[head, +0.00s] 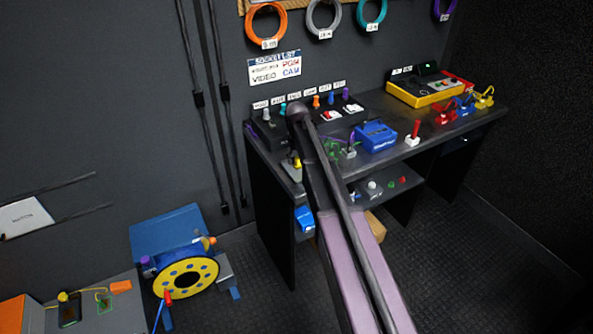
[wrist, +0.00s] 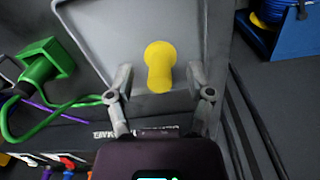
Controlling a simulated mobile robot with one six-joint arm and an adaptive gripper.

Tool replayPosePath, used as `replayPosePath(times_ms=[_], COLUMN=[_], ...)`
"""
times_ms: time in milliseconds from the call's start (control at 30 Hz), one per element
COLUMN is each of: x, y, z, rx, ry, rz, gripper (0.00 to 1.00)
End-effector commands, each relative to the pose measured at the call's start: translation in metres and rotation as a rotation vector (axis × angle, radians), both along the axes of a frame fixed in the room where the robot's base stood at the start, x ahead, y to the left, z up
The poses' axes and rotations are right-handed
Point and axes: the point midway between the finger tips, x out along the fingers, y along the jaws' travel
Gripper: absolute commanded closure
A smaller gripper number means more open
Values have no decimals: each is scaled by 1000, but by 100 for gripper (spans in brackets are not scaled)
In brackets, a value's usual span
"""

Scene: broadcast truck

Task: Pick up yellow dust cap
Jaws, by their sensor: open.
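The yellow dust cap (wrist: 160,66) stands out in the middle of the wrist view, a rounded knob shape on a grey tray (wrist: 97,18). My gripper (wrist: 160,72) is open, with one finger on each side of the cap and a visible gap to both. Nothing is held. In the head view a small yellow piece (head: 298,163), apparently the same cap, shows on the left end of the black desk (head: 268,158), beside my arm. My gripper is not clearly visible in the head view.
A green connector with a looped cable (wrist: 42,62) lies left of the tray in the wrist view. A blue box (head: 375,136) and a yellow device (head: 424,91) stand farther right on the desk. A cable reel (head: 187,278) stands at lower left.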

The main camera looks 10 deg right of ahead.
Motion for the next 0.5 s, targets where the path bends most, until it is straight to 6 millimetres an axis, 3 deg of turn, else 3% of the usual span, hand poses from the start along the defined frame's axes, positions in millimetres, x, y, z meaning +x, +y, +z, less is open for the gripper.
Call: replayPosePath(times_ms=[500], x=[0], y=[0], z=[-8], rx=[0], ry=[0], rz=[0], gripper=[32])
